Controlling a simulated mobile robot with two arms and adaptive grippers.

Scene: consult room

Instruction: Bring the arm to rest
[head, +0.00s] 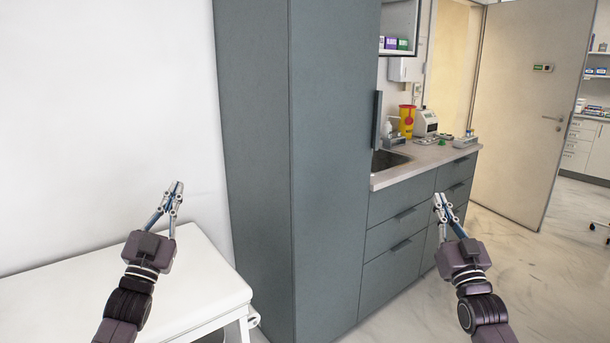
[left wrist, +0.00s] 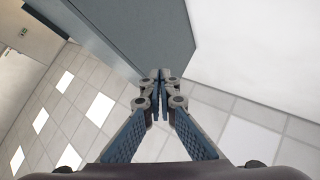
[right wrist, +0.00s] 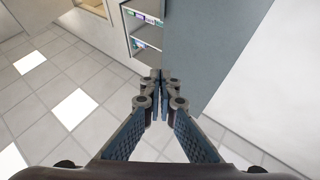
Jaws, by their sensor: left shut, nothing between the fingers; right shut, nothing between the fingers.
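My left gripper (head: 176,188) is raised above the white padded couch at the lower left in the head view. Its fingertips are together and empty; they also meet in the left wrist view (left wrist: 160,75). My right gripper (head: 438,199) is raised in front of the grey drawers in the head view. It is shut and empty, as the right wrist view (right wrist: 160,75) shows too. Both grippers point upward, and both wrist views look up past the tall cabinet to the ceiling.
The white couch (head: 190,270) stands at the lower left. A tall grey cabinet (head: 335,150) is in the middle. Right of it, a counter (head: 420,160) holds a sink, a yellow container (head: 407,120) and a white device (head: 426,123). An open door (head: 525,100) and clear floor (head: 530,270) are at right.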

